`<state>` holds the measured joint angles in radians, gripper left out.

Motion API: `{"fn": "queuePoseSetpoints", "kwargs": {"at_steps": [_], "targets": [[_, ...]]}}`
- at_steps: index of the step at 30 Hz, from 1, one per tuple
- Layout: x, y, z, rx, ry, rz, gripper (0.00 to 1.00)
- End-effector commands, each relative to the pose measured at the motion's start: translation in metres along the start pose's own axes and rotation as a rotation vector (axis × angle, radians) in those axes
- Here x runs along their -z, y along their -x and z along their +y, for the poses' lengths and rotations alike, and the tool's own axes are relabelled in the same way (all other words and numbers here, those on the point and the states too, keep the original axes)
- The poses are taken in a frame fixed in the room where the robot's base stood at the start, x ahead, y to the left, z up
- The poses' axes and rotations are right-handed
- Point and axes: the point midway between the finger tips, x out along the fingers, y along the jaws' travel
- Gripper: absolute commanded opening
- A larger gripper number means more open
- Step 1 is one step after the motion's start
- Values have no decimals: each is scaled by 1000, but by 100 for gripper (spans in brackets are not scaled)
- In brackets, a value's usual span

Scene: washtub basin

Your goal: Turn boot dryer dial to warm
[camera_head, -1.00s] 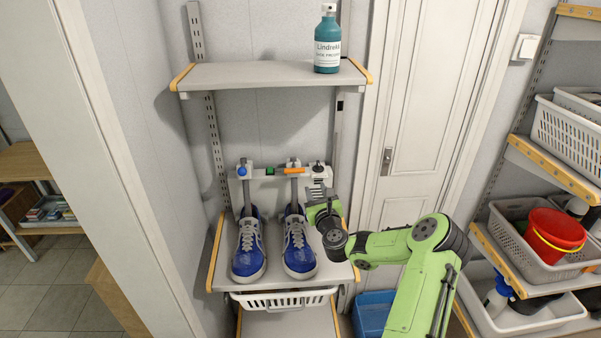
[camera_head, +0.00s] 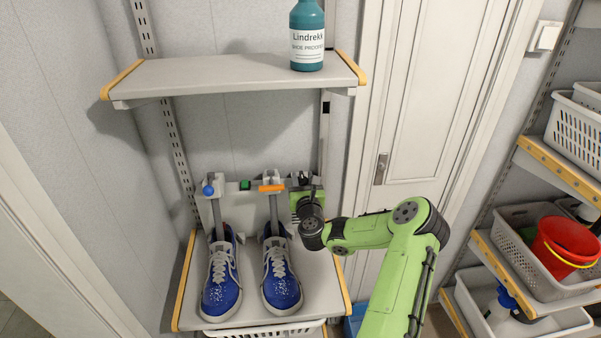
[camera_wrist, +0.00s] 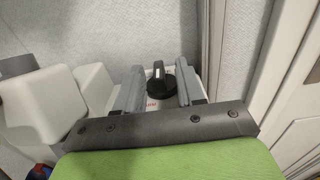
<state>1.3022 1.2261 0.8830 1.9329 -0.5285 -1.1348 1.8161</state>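In the head view my gripper (camera_head: 308,190) is at the dryer's right end and hides most of the dial area. I cannot tell the dial's setting.
Two blue shoes (camera_head: 221,278) (camera_head: 281,275) stand on the lower shelf (camera_head: 320,290), left of my arm. An upper shelf (camera_head: 235,75) holds a teal bottle (camera_head: 307,37). A white door (camera_head: 425,95) is behind my arm; baskets and a red bucket (camera_head: 566,243) are at right.

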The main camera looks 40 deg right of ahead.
Motion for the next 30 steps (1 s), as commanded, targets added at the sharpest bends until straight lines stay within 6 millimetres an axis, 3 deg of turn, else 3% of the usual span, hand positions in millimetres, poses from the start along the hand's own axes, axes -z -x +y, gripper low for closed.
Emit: {"fn": "queuePoseSetpoints", "kwargs": {"at_steps": [8, 16, 30], "targets": [[0, 0, 0, 1, 1, 1, 38], [0, 0, 0, 1, 2, 1, 0], [0, 0, -3, -47, 2, 0, 0]]}}
